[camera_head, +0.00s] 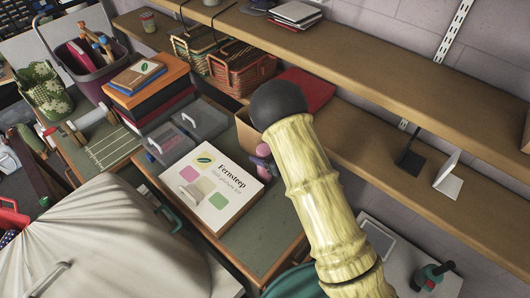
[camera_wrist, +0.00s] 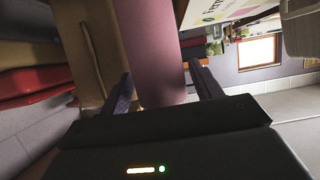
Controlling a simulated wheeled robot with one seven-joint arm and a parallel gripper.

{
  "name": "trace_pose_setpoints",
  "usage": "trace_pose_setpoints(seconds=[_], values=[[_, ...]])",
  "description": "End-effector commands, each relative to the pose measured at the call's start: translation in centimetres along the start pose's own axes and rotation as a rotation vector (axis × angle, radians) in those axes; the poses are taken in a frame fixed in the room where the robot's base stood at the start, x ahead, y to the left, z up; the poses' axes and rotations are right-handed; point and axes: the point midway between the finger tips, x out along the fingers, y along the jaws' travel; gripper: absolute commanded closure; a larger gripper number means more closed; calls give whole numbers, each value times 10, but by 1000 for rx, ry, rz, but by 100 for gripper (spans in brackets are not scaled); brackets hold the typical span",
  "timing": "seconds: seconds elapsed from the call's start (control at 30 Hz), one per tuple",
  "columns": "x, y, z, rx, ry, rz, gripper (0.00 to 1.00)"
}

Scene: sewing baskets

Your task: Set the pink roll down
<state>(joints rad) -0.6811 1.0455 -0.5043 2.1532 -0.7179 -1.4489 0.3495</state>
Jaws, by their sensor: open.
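The pink roll (camera_wrist: 152,45) fills the upper middle of the wrist view. Its near end lies between the two fingers of my gripper (camera_wrist: 165,88), which stand apart on either side of it. I cannot tell whether a finger touches it. In the head view a small pink shape (camera_head: 263,150) shows just left of my arm, beside the white Fernsteep box (camera_head: 215,187); my arm hides most of the area around it, and my gripper is not clearly seen there. What the roll rests on is not clear.
A tan carton (camera_head: 246,132) stands behind the pink shape. Grey cases (camera_head: 200,118) and an orange box stack (camera_head: 148,83) lie to the left. Wooden shelves (camera_head: 400,85) run along the wall at right. A green bench top (camera_head: 255,235) shows bare below the Fernsteep box.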

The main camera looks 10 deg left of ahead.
Motion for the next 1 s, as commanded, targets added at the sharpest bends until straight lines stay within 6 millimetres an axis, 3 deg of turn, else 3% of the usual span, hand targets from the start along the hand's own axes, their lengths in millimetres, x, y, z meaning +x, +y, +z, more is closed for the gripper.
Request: trace_pose_setpoints(seconds=[0.17, 0.7, 1.0], values=[[-18, 1, 2, 2, 0, 4, 36], [-109, 1, 1, 0, 1, 4, 36], [-121, 0, 0, -1, -1, 0, 36]])
